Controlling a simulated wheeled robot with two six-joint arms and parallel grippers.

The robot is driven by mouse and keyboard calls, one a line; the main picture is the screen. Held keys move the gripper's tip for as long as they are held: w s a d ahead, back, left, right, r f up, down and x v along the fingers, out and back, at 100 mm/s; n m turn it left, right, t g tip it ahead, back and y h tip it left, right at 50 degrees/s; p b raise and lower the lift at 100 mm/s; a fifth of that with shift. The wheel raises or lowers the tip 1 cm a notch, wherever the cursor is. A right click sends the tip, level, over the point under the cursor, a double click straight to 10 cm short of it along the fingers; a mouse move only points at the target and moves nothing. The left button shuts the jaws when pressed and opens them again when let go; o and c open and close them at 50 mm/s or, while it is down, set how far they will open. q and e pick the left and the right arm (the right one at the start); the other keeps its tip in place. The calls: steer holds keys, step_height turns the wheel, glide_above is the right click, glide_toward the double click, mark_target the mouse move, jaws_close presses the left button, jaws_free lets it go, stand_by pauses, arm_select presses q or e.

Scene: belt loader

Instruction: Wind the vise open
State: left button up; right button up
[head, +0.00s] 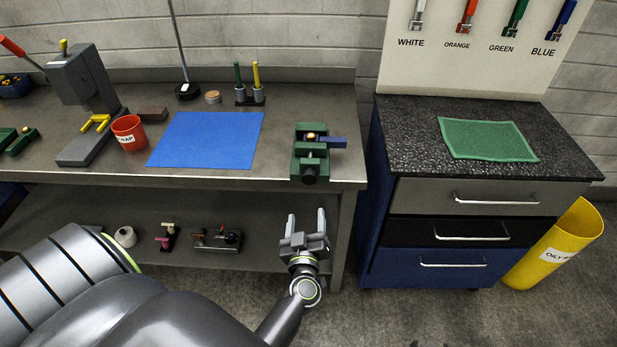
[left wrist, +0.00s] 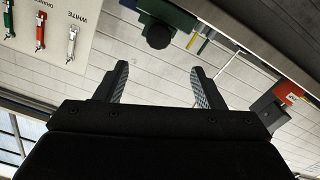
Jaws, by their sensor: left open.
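The green vise (head: 309,160) sits at the right front corner of the workbench. A round dark knob (head: 309,175) is on its front, and a gold round piece and a blue bar (head: 331,142) show at its jaws. In the left wrist view the knob (left wrist: 158,37) and the vise's green underside (left wrist: 175,12) show beyond the fingers. My left gripper (head: 306,222) is open and empty, in front of and below the vise, apart from it. Its fingers also show in the left wrist view (left wrist: 157,85). My right gripper is in neither view.
The workbench (head: 281,120) carries a blue mat (head: 207,139), a red cup (head: 129,132) and a grey press (head: 82,80). A drawer cabinet (head: 375,185) stands to the right, with a yellow bin (head: 556,245) beside it. A lower shelf (head: 265,225) holds small items.

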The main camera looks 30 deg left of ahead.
mark_target(309, 181)
arm_select(q)
steer(key=b+x, duration=0.3)
steer(key=x, duration=1)
steer(key=shift+w+f, duration=0.15)
steer(key=shift+w, duration=0.25)
steer(key=shift+w+a+b, duration=0.35)
steer(key=shift+w+b, duration=0.05)
steer(key=shift+w, duration=0.2)
steer(key=shift+c, duration=0.3)
steer(key=c, duration=0.9)
